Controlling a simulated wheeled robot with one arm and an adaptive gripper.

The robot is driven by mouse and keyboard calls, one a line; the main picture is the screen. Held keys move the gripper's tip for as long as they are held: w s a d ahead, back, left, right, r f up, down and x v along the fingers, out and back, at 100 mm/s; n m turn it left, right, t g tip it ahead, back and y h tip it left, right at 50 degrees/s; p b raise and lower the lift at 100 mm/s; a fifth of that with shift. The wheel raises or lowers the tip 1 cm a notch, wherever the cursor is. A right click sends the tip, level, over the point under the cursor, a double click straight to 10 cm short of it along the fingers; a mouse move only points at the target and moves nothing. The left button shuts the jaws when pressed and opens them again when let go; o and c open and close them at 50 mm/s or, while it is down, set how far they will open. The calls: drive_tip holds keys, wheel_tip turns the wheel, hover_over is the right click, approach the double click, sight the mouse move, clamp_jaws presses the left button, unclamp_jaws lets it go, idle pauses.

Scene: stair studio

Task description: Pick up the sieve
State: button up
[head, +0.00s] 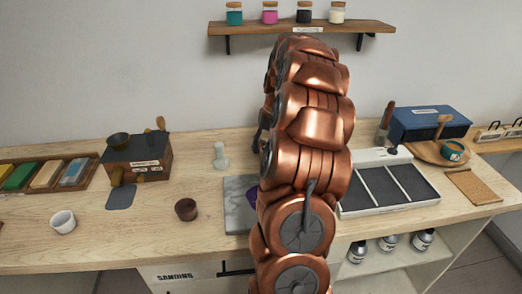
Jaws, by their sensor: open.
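My copper arm rises through the middle of the head view. Only a dark edge of my gripper (262,138) peeks out behind the arm's left side, and its fingertips are hidden. It is well to the right of the sieve, apart from it, and nothing shows held in it.
A white cup (63,222), a brown cup (186,210) and a pale stand (220,156) are on the bench (150,235). A block tray (48,172) lies far left. A white divided tray (388,190) and blue box (428,124) stand right. A jar shelf (300,28) hangs above.

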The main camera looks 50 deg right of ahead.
sight(263, 156)
drive_tip(key=shift+w+a+f+p, duration=0.1)
drive_tip(key=shift+f+p, duration=0.15)
drive_tip(key=shift+f, duration=0.7)
drive_tip(key=shift+w+a+f+p, duration=0.1)
drive_tip(key=shift+f+p, duration=0.15)
drive_tip(key=shift+f, duration=0.65)
clamp_jaws()
